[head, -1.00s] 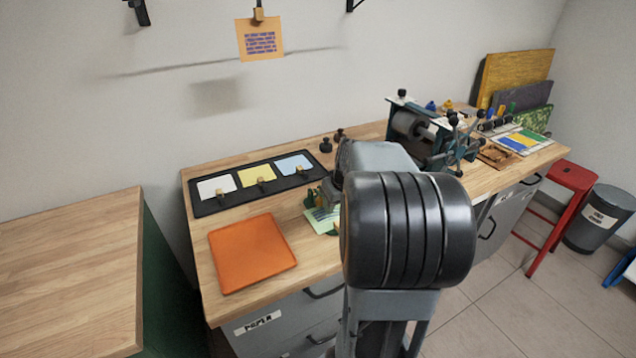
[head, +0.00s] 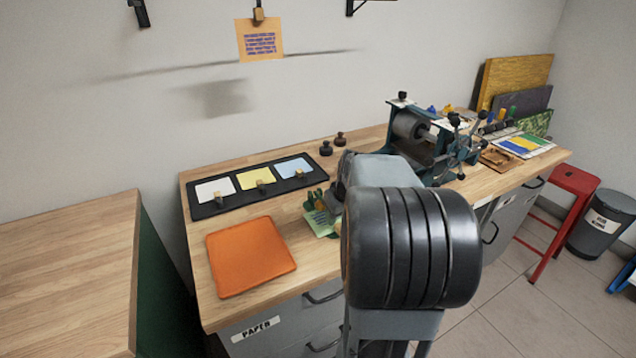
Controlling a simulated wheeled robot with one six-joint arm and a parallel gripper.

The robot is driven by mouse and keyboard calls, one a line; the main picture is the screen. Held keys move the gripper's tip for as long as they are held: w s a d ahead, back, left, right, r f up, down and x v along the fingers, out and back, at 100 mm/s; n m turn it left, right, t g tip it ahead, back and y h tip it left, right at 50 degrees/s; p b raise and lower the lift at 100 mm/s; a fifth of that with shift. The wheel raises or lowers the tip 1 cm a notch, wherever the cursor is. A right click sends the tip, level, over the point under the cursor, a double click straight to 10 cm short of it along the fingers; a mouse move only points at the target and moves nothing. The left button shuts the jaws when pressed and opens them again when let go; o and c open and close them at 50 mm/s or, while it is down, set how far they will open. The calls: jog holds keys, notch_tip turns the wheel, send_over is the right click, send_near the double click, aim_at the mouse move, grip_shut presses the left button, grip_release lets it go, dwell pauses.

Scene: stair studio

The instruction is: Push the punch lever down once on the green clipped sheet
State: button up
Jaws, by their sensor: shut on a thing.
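A pale green sheet (head: 321,224) lies on the wooden bench to the right of the orange tray. A small green device with orange-brown parts (head: 317,201), apparently the punch, stands at its upper left edge. The lever's position is too small to make out. My arm covers the area right of the sheet, including any clip there. Only a small grey edge of what seems to be my gripper (head: 334,198) shows beside the arm, just right of the punch. Its fingertips and anything between them are hidden.
The orange tray (head: 250,292) is empty. A black tray (head: 232,205) behind it holds white, yellow and blue sheets with clips. Two dark knobbed objects (head: 326,149) stand at the back. A roller press (head: 409,123) is to the right. Bench lies bare between the trays and punch.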

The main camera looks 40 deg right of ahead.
jog(key=shift+f, duration=0.3)
jog(key=shift+r, duration=0.3)
dwell(0.6)
jog(key=shift+r, duration=0.3)
jog(key=o, duration=1.2)
jog(key=shift+r, duration=0.1)
jog(key=shift+s+a+r+p, duration=0.15)
jog(key=shift+s+r+p, duration=0.7)
jog(key=shift+s+r, duration=0.45)
jog(key=shift+s+a+r+p, duration=0.2)
jog(key=shift+s+r+p, duration=0.6)
jog(key=shift+s+r, duration=0.4)
jog(key=shift+s+a+r+p, duration=0.15)
jog(key=shift+s+r+p, duration=0.7)
jog(key=shift+s+r, duration=0.45)
